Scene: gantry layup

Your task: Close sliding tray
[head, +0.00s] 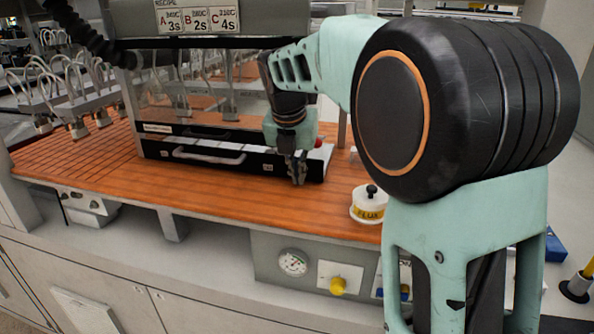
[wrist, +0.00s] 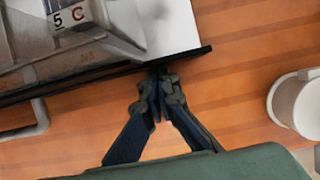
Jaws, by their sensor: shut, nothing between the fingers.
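The sliding tray (head: 254,170) has a low black front with a silver handle (head: 205,157) and sits at the bottom of the clear-walled machine on the orange slatted table. A strip of its pale inside shows behind the front. In the wrist view, the tray's black front edge (wrist: 192,56) runs across the upper part, with the handle (wrist: 28,122) at left. My gripper (head: 298,181) is shut and empty, pointing down at the right part of the tray front. In the wrist view, the fingertips (wrist: 158,72) are at the black edge; whether they touch it I cannot tell.
A white round container with a yellow label and black knob (head: 369,203) stands right of my gripper near the table's front edge. It also shows in the wrist view (wrist: 298,100). The orange table (head: 110,185) is clear before the tray.

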